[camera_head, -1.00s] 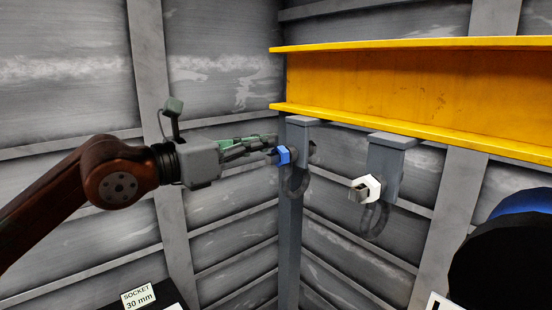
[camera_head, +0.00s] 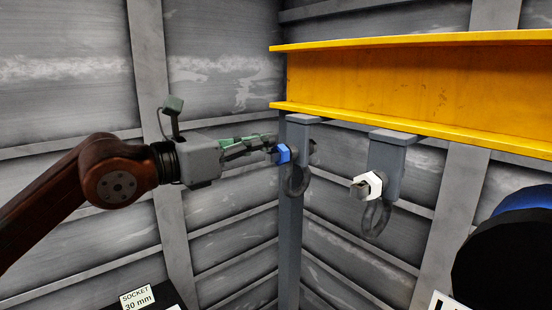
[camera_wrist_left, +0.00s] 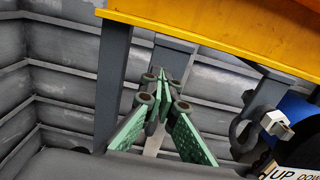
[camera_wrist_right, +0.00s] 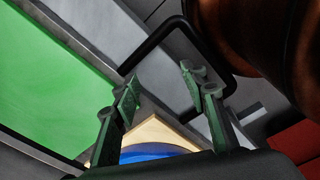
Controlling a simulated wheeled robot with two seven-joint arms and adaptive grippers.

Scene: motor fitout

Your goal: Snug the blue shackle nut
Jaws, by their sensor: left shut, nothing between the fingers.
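The blue shackle nut (camera_head: 283,154) sits on the side of the left shackle (camera_head: 298,180), which hangs from a grey lug under the yellow beam. My left gripper (camera_head: 270,146) is shut and empty, its fingertips right at the nut's left side. Whether they touch it I cannot tell. In the left wrist view the closed green fingers (camera_wrist_left: 164,76) point at the grey lug, and the blue nut is hidden behind them. My right gripper (camera_wrist_right: 160,85) shows only in its own wrist view, with its fingers apart and nothing between them.
A second shackle (camera_head: 376,216) with a white nut (camera_head: 371,184) hangs to the right. The yellow beam (camera_head: 400,85) runs above both. A "SOCKET 30 mm" label (camera_head: 138,297) stands at lower left. A dark round body (camera_head: 505,260) with a blue part fills the lower right.

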